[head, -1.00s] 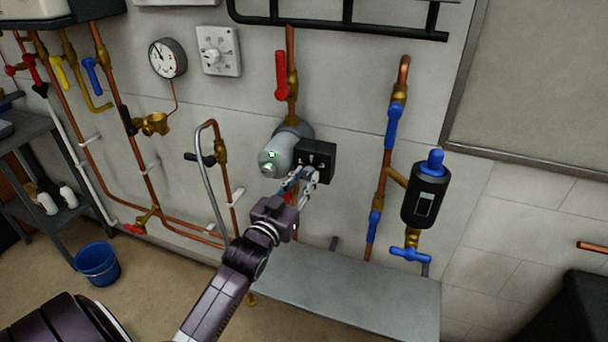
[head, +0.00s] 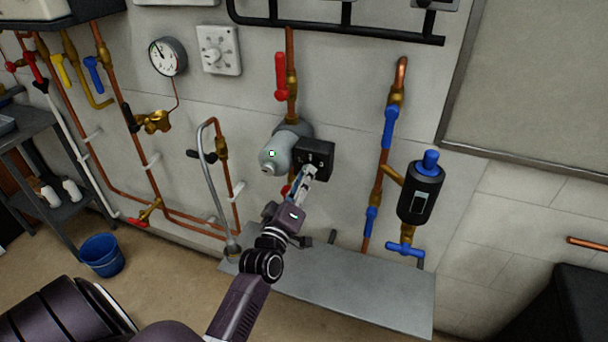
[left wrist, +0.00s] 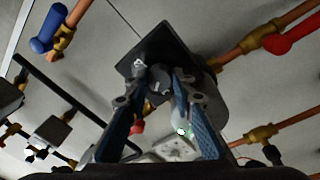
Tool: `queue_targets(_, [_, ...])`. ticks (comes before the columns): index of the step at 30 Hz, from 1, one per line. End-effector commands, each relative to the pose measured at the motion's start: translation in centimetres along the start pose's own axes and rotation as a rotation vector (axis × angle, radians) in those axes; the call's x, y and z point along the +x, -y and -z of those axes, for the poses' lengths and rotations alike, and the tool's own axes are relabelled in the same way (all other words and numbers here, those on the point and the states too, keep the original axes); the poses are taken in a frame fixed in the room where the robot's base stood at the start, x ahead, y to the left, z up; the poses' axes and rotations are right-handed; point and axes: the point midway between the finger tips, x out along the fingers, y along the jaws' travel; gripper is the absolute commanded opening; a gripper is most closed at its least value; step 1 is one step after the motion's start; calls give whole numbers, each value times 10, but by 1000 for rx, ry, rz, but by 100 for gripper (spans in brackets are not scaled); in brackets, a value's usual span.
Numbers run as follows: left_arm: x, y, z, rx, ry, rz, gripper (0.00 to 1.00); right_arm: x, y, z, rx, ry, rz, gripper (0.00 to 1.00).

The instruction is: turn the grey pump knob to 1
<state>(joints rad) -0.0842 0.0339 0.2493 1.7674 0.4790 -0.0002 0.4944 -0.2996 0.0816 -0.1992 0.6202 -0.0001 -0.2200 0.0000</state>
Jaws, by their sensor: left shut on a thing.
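The pump (head: 275,157) is a grey cylinder on the copper pipe below a red lever, with a black control box (head: 325,150) on its right. My left gripper (head: 311,174) reaches up to the front of the box. In the head view the fingers hide most of the knob. I cannot read which mark the knob points to. My right gripper is not in view.
A red lever (head: 281,76) sits above the pump, and a hose with a black handle (head: 202,156) hangs to its left. Blue-handled valves (head: 390,128) and a black canister (head: 420,190) are to the right. A grey ledge (head: 350,290) lies below.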

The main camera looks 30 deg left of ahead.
Motion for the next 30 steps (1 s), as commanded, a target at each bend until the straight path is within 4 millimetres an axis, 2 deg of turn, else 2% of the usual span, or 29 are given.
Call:
queue_targets(6, [0,-1,0,-195,-18,17,0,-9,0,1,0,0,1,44])
queue_targets(15, [0,-1,-1,-397,-36,33,0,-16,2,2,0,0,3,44])
queue_targets(30, [0,0,-2,-512,-48,41,0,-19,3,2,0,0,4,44])
